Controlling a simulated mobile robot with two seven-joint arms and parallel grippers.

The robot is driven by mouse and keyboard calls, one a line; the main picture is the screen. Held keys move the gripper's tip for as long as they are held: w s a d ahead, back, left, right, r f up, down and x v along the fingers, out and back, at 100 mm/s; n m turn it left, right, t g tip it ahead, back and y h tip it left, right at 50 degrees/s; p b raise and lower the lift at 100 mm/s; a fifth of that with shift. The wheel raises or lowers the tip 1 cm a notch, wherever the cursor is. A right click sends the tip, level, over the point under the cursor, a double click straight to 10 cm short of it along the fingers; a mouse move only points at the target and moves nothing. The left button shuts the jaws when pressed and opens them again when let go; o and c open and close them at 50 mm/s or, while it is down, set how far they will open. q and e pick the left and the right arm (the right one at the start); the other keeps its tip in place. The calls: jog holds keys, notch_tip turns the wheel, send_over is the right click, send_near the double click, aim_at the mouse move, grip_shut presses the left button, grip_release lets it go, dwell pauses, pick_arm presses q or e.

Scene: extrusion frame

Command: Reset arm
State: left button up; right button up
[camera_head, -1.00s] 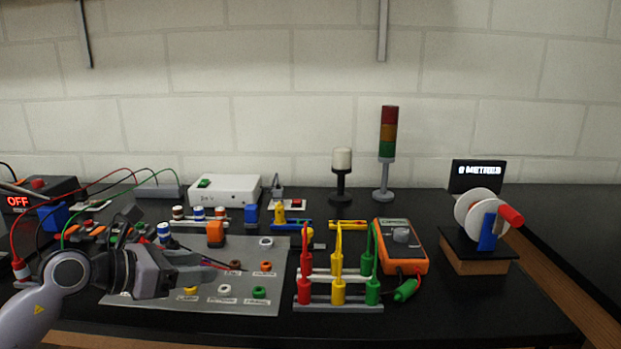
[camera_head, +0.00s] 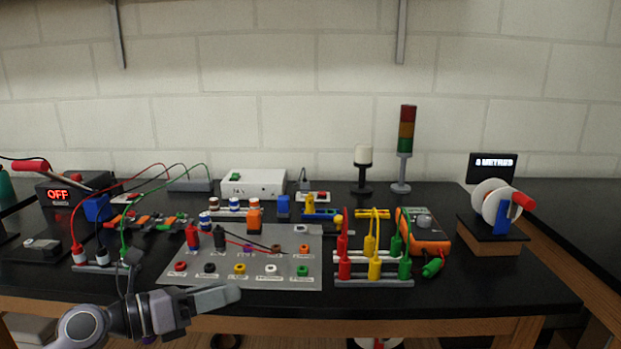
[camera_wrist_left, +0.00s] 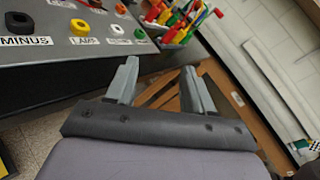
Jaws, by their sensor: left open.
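My left gripper (camera_head: 222,298) is in the lower left of the head view, in front of the bench's front edge and below the grey socket panel. It points to the right. In the left wrist view its two grey fingers (camera_wrist_left: 160,85) stand apart with nothing between them. My right gripper is not in view.
A rack of red, yellow and green plugs (camera_head: 374,283) and an orange multimeter (camera_head: 436,246) stand right of the panel. The floor shows below the bench.

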pick_arm(q)
jog(key=s+a+f+m+y+p, duration=0.2)
jog(key=s+f+m+y, duration=0.3)
jog(key=s+f+m, duration=0.7)
jog(key=s+a+f+m+y+p, duration=0.1)
jog(key=s+a+f+m+y, duration=0.2)
jog(key=s+f+m, duration=0.9)
jog(key=f+m+y, duration=0.1)
jog(key=m+y, duration=0.2)
jog(key=m, duration=0.5)
jog(key=shift+s+f+m+t+y+p, duration=0.15)
jog(key=shift+m+t+y+p, duration=0.15)
jog(key=shift+m+t+p, duration=0.1)
dwell(0.8)
